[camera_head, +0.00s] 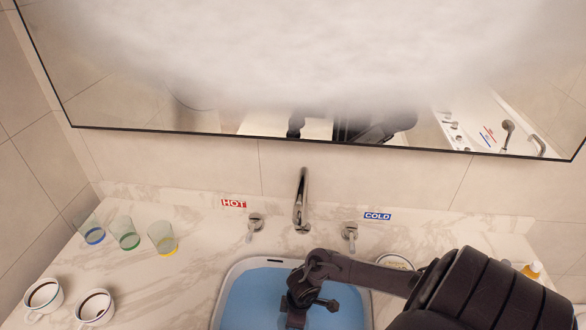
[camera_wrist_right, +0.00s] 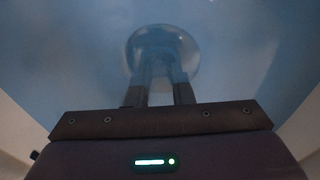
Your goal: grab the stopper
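The stopper (camera_wrist_right: 137,43) shows in the right wrist view as a pale round disc at the bottom of the water-filled sink (camera_head: 240,297). My right gripper (camera_wrist_right: 161,75) reaches down into the blue water, and its submerged fingers overlap the disc. A gap shows between the fingers, but the water blurs their tips. I cannot tell whether they touch or hold any part of the stopper. In the head view my right gripper (camera_head: 296,316) is over the sink, its tips cut off by the lower edge, and the stopper is not visible there. My left gripper is not in view.
A tall faucet (camera_head: 301,200) stands behind the sink, with a hot handle (camera_head: 255,224) and a cold handle (camera_head: 349,233) beside it. Three glasses (camera_head: 124,232) and two mugs (camera_head: 95,307) stand on the left counter. A bottle (camera_head: 533,270) is at right. A mirror (camera_head: 300,110) hangs above.

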